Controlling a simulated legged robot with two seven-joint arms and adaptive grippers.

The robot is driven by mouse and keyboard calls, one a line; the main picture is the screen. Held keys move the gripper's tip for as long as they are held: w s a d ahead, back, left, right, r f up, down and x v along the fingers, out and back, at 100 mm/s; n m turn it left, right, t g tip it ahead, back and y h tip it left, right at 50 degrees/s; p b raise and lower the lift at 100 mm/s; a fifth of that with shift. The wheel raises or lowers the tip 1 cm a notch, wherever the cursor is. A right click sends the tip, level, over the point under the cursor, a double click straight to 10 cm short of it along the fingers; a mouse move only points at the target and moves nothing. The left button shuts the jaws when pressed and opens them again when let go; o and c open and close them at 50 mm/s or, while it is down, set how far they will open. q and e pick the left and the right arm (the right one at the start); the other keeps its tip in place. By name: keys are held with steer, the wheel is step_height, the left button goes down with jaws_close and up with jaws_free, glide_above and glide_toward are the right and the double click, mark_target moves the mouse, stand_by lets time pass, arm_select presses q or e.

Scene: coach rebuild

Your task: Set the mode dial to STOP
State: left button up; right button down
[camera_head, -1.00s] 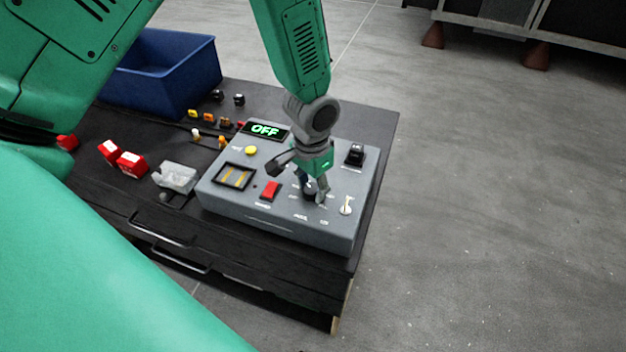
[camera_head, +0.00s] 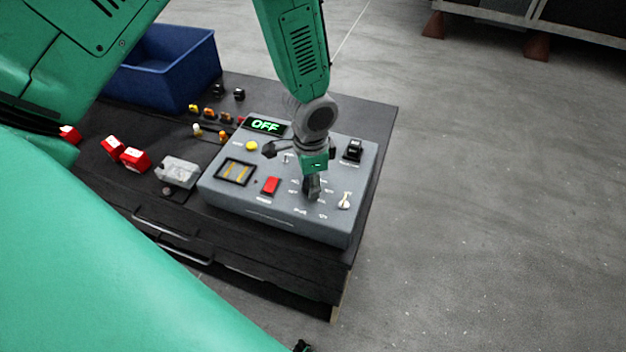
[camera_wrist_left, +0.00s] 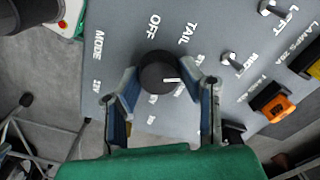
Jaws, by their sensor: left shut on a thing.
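The mode dial (camera_wrist_left: 160,72) is a round black knob with a white pointer line on the grey control panel (camera_head: 335,225). In the left wrist view, the line points right, and labels such as OFF and TAIL stand around the knob. My left gripper (camera_head: 312,194) reaches down from above in the head view and hides most of the dial there. In the left wrist view its two fingers (camera_wrist_left: 160,88) are on either side of the knob, shut on it. A display (camera_head: 265,125) on the panel reads OFF in green. My right gripper is not clearly in view.
A blue bin (camera_head: 170,75) stands behind.

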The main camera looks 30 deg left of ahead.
arm_select(q)
steer(key=shift+a, duration=0.1)
steer(key=o, duration=1.1)
steer(key=shift+o, duration=0.2)
steer(key=shift+s, duration=0.1)
steer(key=shift+r, duration=0.5)
step_height(320, 180, up, 11)
